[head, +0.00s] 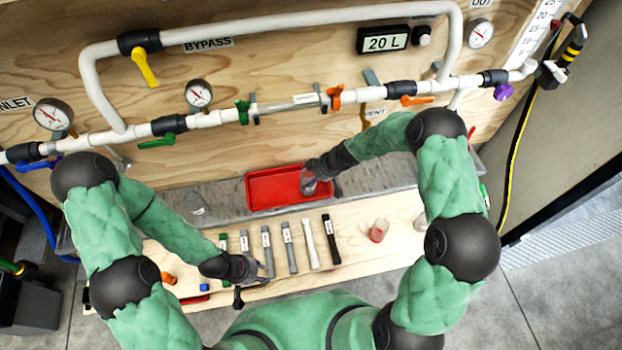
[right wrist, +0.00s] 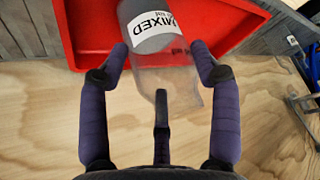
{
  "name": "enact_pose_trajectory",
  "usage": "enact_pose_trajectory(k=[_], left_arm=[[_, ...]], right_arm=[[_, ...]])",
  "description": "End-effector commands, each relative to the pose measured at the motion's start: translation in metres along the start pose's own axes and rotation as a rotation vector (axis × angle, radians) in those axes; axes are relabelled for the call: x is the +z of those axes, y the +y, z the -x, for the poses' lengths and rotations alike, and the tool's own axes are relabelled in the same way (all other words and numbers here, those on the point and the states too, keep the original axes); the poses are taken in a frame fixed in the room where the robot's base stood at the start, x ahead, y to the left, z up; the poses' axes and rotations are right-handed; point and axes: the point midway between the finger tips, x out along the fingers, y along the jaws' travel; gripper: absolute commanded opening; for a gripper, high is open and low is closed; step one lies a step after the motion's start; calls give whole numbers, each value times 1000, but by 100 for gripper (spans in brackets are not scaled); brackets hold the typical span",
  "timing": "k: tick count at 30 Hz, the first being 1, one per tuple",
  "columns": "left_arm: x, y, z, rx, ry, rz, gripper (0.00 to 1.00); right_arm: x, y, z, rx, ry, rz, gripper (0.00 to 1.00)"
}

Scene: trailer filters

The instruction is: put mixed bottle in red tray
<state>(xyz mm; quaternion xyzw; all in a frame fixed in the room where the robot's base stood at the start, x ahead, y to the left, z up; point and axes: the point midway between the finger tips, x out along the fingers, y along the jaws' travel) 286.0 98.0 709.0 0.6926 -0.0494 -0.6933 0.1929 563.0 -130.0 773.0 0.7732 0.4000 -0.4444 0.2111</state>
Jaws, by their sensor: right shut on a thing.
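The red tray (head: 270,188) lies on the grey ledge below the pipes and fills the top of the right wrist view (right wrist: 92,28). The mixed bottle (right wrist: 155,40) is clear, with grey contents and a white label reading MIXED. My right gripper (right wrist: 160,82) is shut on it, and its far end overlaps the tray. In the head view the bottle (head: 308,186) is at the tray's right end; I cannot tell whether it touches the tray floor. My left gripper (head: 258,279) is low over the wooden bench, near the filter tubes; its finger opening is unclear.
The wooden bench (head: 350,222) carries several grey filter tubes (head: 267,250), a white tube (head: 310,243), a black-ended tube (head: 331,240) and a cup with reddish contents (head: 378,230). White pipes with gauges and coloured valves (head: 220,117) run along the wooden panel behind the tray.

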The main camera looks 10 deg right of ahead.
Motion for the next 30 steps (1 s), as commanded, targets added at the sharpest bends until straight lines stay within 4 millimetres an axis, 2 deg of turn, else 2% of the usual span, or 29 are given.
enact_pose_trajectory(k=[3,8,9,11,12,23,26,30], left_arm=[[0,-1,-4,0,0,0,40],[0,-1,-3,0,0,0,40],[0,-1,-3,0,0,0,40],[0,-1,-3,0,0,0,40],[0,-1,-3,0,0,0,40],[0,-1,-3,0,0,0,40],[0,0,-1,0,0,0,40],[0,1,2,0,0,0,40]], right_arm=[[6,1,-11,1,0,-1,20],[6,1,-10,1,0,0,20],[6,1,-10,1,0,0,69],[6,1,-10,1,0,0,86],[6,1,-10,1,0,0,88],[6,1,-8,2,1,0,88],[5,2,-1,4,1,0,88],[5,2,19,5,1,1,88]])
